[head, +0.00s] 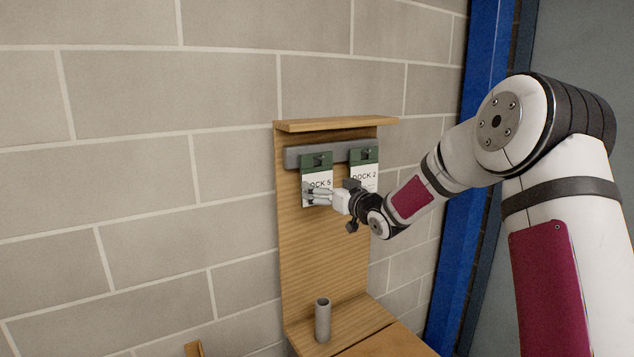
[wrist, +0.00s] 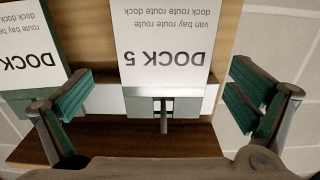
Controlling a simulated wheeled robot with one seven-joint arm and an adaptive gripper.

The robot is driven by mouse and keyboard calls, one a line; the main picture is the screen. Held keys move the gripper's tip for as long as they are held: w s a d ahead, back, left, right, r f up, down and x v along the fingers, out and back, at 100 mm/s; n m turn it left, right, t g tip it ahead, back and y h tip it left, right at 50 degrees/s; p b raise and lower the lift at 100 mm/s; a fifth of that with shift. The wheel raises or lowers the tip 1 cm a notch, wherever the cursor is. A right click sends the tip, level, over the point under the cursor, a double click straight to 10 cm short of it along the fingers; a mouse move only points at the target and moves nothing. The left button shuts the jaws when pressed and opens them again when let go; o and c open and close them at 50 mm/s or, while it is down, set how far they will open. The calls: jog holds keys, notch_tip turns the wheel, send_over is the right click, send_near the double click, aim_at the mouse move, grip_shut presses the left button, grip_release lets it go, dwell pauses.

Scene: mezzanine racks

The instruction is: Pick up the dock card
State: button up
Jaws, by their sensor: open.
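Two white dock cards with green top bands hang from hooks on a grey rail on a wooden board. The DOCK 5 card (head: 316,173) is at left and the DOCK 2 card (head: 363,172) at right in the head view. My gripper (head: 308,195) is open in front of the DOCK 5 card and hides part of it. In the wrist view, the DOCK 5 card (wrist: 165,35) appears upside down between the spread fingers of my gripper (wrist: 160,100), apart from both. The other card (wrist: 28,45) is at the left edge, partly out of view, close to the left finger.
The grey rail (head: 295,156) runs under the board's top ledge (head: 335,124). A grey tube (head: 323,320) stands on the wooden shelf (head: 350,318) below. A block wall is behind, and a blue post (head: 470,170) stands at right.

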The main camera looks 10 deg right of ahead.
aim_at(318, 181)
jog(key=shift+x, duration=2.3)
jog(key=shift+s+a, duration=0.1)
jog(key=shift+a, duration=0.1)
jog(key=c, duration=1.1)
jog(key=shift+r, duration=0.1)
